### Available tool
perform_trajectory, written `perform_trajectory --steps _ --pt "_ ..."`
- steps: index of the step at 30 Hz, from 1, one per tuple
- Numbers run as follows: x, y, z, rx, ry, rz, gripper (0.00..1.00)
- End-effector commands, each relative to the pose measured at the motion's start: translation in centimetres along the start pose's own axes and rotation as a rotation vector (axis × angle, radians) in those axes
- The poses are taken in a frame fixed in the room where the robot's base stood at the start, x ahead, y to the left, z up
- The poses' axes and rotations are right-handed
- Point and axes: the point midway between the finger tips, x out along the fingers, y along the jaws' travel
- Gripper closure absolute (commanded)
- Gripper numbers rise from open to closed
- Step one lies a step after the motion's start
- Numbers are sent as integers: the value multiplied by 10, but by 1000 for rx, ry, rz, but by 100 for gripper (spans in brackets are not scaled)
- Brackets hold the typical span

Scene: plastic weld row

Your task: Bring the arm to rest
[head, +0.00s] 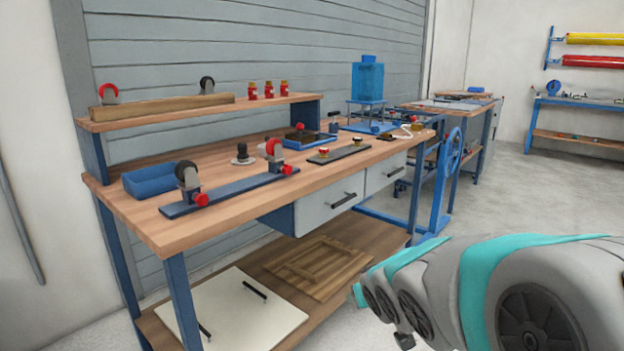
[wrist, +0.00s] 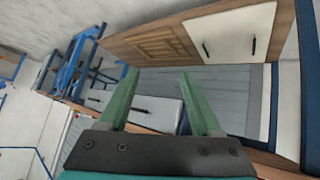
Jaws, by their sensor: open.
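My arm (head: 500,290) shows at the lower right of the head view, in front of the workbench and apart from it. My gripper (wrist: 158,88) shows in the wrist view with its two green fingers spread apart and nothing between them. The gripper's fingers are not visible in the head view. In the wrist view the bench appears turned over, with its drawer fronts (wrist: 145,108) and lower shelf beyond the fingers.
The wooden workbench (head: 230,205) carries a blue tray (head: 158,180), a blue rail (head: 230,195) with casters, and a dark strip (head: 338,155). White and wooden panels lie on its lower shelf. Open floor (head: 540,190) lies to the right.

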Motion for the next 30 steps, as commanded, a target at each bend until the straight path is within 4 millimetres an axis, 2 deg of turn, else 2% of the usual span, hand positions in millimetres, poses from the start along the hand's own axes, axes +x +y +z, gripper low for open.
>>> perform_trajectory --steps 1,3,5,6,9,13,15,19,30 --pt "-10 11 27 27 -81 25 34" --pt "-25 20 71 66 -217 48 34" --pt "-41 23 107 98 -328 56 34" --pt "-54 23 132 121 -405 56 34" --pt "-88 13 188 172 -592 34 34" --pt "-133 -7 242 222 -788 -19 34" --pt "-152 -18 260 239 -864 -49 34" --pt "-174 -31 277 258 -943 -87 34" --pt "-179 -34 281 261 -963 -97 34"
